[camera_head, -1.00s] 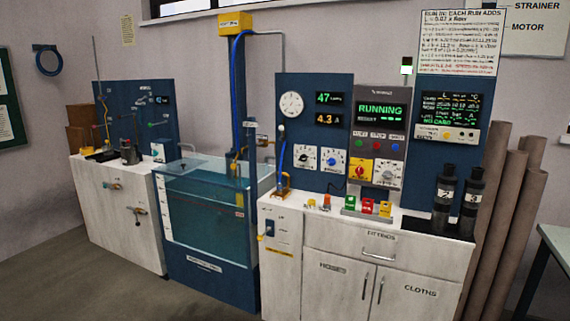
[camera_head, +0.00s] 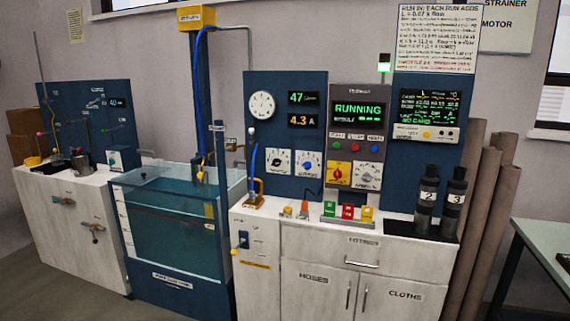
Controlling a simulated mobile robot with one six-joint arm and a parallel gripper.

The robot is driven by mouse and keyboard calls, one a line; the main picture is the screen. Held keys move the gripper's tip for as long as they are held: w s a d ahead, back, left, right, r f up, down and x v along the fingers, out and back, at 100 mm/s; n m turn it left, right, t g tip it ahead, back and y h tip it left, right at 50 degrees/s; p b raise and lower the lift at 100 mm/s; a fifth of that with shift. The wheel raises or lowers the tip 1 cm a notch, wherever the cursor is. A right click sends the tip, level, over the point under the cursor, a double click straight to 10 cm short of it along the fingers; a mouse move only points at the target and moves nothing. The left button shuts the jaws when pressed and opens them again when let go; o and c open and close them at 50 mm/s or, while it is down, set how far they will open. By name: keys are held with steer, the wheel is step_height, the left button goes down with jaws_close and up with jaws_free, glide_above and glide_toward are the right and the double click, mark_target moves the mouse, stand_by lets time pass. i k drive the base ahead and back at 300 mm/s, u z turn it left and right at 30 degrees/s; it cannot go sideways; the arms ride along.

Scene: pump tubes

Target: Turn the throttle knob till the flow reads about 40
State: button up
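The upper green display (camera_head: 303,98) on the blue panel reads 47; its unit is too small to read. The display below it (camera_head: 303,121) reads 4.3 A. Under them sit two white dial plates, one with a black knob (camera_head: 278,162) and one with a blue knob (camera_head: 308,164). To their right are a red knob on a yellow plate (camera_head: 338,175) and a knob on a grey plate (camera_head: 367,177). The knob labels are too small to read, so I cannot tell which is the throttle. My gripper is not in view.
The status screen (camera_head: 359,113) reads RUNNING. A white cabinet (camera_head: 340,262) stands below the panel, with small coloured items and two dark bottles (camera_head: 427,195) on top. A water tank (camera_head: 170,225) is at left. A table (camera_head: 545,240) is at right.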

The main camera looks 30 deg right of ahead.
mark_target(276, 162)
steer(key=u, duration=0.2)
steer(key=i, duration=1.1)
steer(key=u, duration=0.7)
